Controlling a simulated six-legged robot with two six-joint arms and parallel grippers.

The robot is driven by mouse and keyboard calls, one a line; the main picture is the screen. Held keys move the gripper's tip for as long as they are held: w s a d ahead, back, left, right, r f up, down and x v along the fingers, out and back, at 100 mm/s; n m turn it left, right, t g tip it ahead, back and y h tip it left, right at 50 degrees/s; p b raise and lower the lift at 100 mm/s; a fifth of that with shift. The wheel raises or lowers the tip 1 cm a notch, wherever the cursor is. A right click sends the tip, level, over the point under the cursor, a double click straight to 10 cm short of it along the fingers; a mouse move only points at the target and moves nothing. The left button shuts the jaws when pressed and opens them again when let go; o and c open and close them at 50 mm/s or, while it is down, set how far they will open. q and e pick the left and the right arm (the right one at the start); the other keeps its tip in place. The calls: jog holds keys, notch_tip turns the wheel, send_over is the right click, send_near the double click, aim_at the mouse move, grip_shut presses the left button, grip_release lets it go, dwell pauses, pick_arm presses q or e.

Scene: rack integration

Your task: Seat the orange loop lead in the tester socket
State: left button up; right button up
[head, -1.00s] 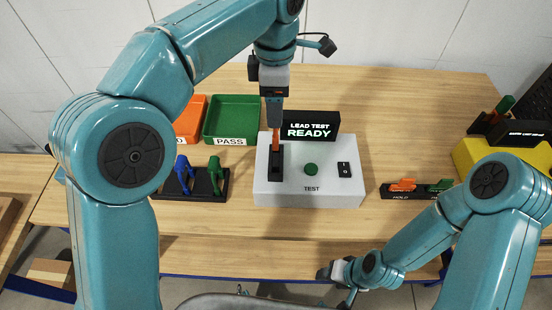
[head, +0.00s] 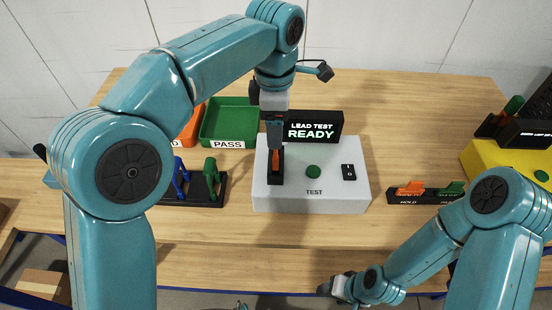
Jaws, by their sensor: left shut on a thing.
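The white tester box (head: 334,201) stands on the bench with a green button, a rocker switch and a display reading LEAD TEST READY (head: 314,126). Its black socket (head: 275,180) is on the left of the top. My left gripper (head: 275,147) points straight down over the socket and is shut on the orange loop lead (head: 276,160). Only a short orange part shows, upright and at the socket; how deep it sits I cannot tell. My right gripper (head: 335,287) is low at the bench's front edge, away from the tester; its jaws are too small to read.
A green PASS tray (head: 231,118) and an orange tray (head: 191,128) lie behind left. A black rack (head: 205,198) with blue and green leads is left of the tester. A black hold stand (head: 424,195) with orange and green pieces and a yellow unit (head: 482,160) are right.

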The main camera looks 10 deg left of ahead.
dwell(0.3)
pick_arm(q)
jog(key=shift+p, duration=0.8)
dwell(1.4)
jog(key=shift+f+b, duration=1.2)
jog(key=shift+f, duration=0.6)
jog(key=o, duration=1.1)
notch_tip(320, 180, up, 16)
jog(key=p, duration=0.4)
jog(key=shift+r+p, duration=0.2)
jog(key=shift+p, duration=0.2)
